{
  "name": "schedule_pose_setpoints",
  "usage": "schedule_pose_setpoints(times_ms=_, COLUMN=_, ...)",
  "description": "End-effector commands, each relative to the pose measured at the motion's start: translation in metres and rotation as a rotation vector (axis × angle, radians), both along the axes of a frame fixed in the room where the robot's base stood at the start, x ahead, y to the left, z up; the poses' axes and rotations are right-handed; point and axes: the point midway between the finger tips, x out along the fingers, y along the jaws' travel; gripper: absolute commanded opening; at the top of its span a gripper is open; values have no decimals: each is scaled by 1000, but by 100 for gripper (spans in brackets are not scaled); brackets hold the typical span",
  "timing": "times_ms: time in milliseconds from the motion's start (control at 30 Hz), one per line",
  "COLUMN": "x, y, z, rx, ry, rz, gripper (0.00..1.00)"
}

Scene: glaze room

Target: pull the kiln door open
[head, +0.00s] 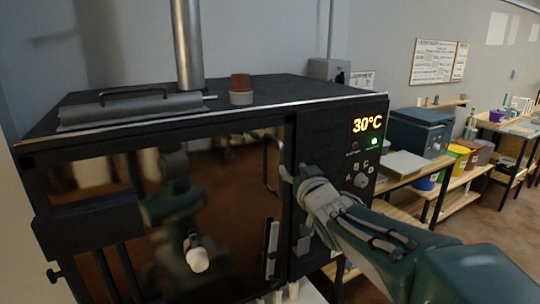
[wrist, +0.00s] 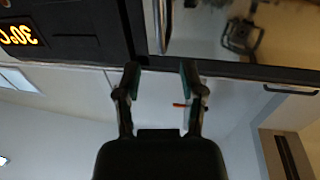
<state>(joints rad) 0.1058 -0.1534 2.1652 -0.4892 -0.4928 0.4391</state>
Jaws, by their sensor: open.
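The kiln door (head: 225,225) is a dark, glossy panel in the black kiln front (head: 310,140), and it looks shut. Its thin, curved upright handle (head: 268,165) is near the door's right edge. The handle also shows in the wrist view (wrist: 164,25) as a metal bar at the top, beyond my fingertips. My gripper (wrist: 158,72) is open and empty, its two fingers apart and pointing toward the handle. In the head view my gripper (head: 290,180) is just right of the handle, its fingertips hard to make out. I see no grip on the handle.
The kiln's control panel (head: 365,150) reads 30°C, with a knob below. A brown pot (head: 240,84) and a metal flue (head: 187,45) stand on the kiln top. Right of it are a blue box-shaped appliance (head: 420,130) and shelves with tubs. Floor shows at far right.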

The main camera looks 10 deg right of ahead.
Motion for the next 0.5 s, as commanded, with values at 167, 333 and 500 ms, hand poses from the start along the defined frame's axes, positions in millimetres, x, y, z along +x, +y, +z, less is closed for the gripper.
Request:
schedule_pose_setpoints(times_ms=167, x=32, y=6, z=-1, rx=-1, ry=3, rz=2, gripper=52)
schedule_pose_setpoints(times_ms=333, x=60, y=9, z=-1, rx=-1, ry=2, rz=0, gripper=52)
schedule_pose_setpoints(times_ms=500, x=79, y=11, z=-1, rx=-2, ry=2, rz=0, gripper=52)
